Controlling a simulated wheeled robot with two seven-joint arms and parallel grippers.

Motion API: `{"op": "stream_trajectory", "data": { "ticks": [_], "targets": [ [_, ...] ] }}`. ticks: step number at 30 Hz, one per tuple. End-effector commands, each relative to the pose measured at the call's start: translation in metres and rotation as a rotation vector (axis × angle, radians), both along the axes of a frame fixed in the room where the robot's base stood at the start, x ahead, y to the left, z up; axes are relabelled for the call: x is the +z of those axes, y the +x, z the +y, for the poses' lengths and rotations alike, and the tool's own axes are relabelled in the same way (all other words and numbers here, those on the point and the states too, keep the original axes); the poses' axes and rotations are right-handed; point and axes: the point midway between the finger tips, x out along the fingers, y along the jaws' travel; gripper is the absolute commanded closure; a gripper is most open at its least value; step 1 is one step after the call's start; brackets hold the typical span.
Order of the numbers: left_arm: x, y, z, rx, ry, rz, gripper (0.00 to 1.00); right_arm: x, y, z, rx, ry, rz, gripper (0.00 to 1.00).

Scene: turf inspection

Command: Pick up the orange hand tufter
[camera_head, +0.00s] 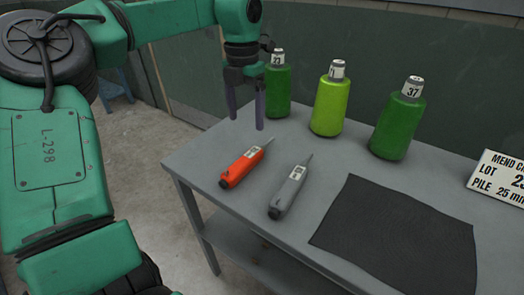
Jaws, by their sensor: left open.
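The orange hand tufter (241,169) lies on the near left part of the grey table, its thin tip pointing up and to the right. A grey hand tufter (287,195) lies just to its right, roughly parallel and apart from it. My left gripper (246,120) hangs fingers down above the table, beyond the orange tufter in the picture. Its two fingers are apart with nothing between them. My right gripper is not in view.
Several green bottle-shaped spools stand along the back, including the left one (278,92), the lime one (330,105) and the right one (398,125). A dark mat (395,238) lies at the right. A label sign (499,178) stands behind it. The grey table (205,160) has a lower shelf.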

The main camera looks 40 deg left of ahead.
Motion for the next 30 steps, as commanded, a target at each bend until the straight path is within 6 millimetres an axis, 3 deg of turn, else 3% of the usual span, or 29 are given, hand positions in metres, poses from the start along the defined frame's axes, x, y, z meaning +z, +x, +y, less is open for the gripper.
{"op": "stream_trajectory", "data": {
  "ticks": [4,12,17,22,30],
  "targets": [
    [-0.019,-0.001,0.0,-0.001,-0.001,0.003,0.15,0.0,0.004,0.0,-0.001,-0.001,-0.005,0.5],
    [-0.083,-0.002,0.0,0.0,-0.001,0.003,0.15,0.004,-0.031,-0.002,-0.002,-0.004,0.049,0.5],
    [-0.103,-0.002,0.001,0.0,-0.002,0.004,0.15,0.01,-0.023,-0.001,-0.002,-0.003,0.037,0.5],
    [-0.136,-0.003,0.003,0.001,0.0,0.004,0.15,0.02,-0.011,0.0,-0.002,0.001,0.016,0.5],
    [-0.145,-0.002,0.003,0.0,0.0,-0.001,0.15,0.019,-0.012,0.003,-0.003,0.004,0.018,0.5]
  ]
}}
